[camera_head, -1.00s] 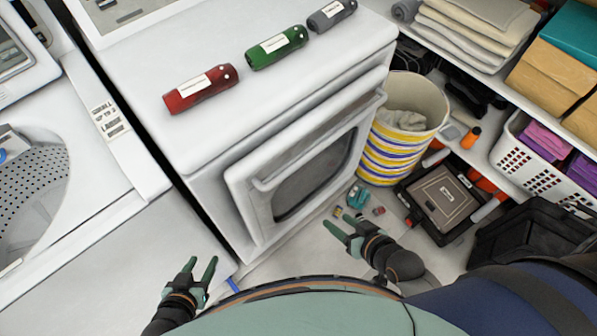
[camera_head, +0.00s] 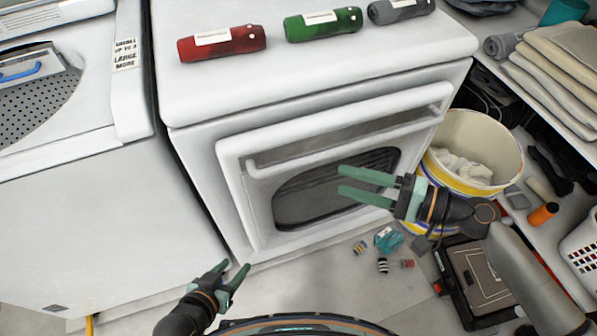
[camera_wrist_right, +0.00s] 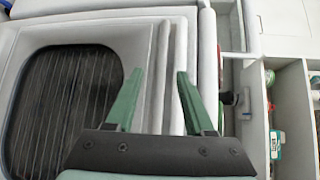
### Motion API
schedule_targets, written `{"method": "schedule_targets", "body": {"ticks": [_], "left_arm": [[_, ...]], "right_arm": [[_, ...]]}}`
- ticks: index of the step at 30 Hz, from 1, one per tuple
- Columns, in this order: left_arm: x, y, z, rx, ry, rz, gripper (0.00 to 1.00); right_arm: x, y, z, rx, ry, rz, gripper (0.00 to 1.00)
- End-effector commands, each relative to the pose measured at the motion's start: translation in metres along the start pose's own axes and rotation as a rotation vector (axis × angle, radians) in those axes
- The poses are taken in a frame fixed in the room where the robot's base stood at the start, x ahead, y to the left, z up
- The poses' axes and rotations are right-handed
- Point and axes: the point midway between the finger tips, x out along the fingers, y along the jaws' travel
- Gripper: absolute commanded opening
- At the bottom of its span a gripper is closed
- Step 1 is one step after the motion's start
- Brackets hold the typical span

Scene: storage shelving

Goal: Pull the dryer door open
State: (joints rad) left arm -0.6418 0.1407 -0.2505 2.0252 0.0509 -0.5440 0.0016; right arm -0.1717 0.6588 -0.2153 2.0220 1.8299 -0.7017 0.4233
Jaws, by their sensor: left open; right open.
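The white dryer (camera_head: 300,75) stands in the middle of the head view. Its door (camera_head: 232,180) has a dark window (camera_head: 290,200) and a long white handle bar (camera_head: 345,143) across its upper part. I cannot tell whether the door is fully closed. My right gripper (camera_head: 340,180) is open and empty in front of the door, below the handle in the picture. In the right wrist view its fingers (camera_wrist_right: 158,88) are spread, with the pale handle strip (camera_wrist_right: 163,70) seen between them and the window to the left; contact is not clear. My left gripper (camera_head: 233,272) is open and empty, low near the floor.
Red (camera_head: 222,43), green (camera_head: 322,24) and grey (camera_head: 400,10) bottles lie on the dryer top. A striped basket (camera_head: 470,150) stands close by on the right. Small items (camera_head: 388,240) and a black case (camera_head: 475,275) lie on the floor. A washer (camera_head: 90,190) is at left.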

Motion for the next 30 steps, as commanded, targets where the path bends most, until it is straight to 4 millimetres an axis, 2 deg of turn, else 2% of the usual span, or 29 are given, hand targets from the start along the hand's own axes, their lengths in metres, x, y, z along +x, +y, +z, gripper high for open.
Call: {"method": "schedule_targets", "body": {"ticks": [4,8,15,21,25,30], "left_arm": [[0.000,-0.001,-0.004,0.003,0.010,0.000,0.50],[-0.003,-0.001,-0.009,0.004,0.014,0.000,0.50],[-0.006,0.000,-0.013,0.004,0.012,-0.001,0.50],[-0.005,0.000,-0.010,0.004,0.002,-0.001,0.50],[-0.006,0.001,-0.013,0.005,0.007,0.001,0.50],[-0.005,0.001,-0.015,0.006,0.012,0.001,0.50]], "right_arm": [[0.005,-0.005,0.001,0.017,-0.013,-0.014,0.53],[0.022,-0.007,0.001,0.018,-0.014,-0.017,0.53],[0.072,-0.008,0.002,0.017,-0.013,-0.016,0.53],[0.106,-0.007,0.002,0.017,-0.013,-0.015,0.53],[0.119,-0.006,0.002,0.016,-0.011,-0.014,0.53],[0.125,-0.005,0.002,0.016,-0.011,-0.012,0.53]]}}
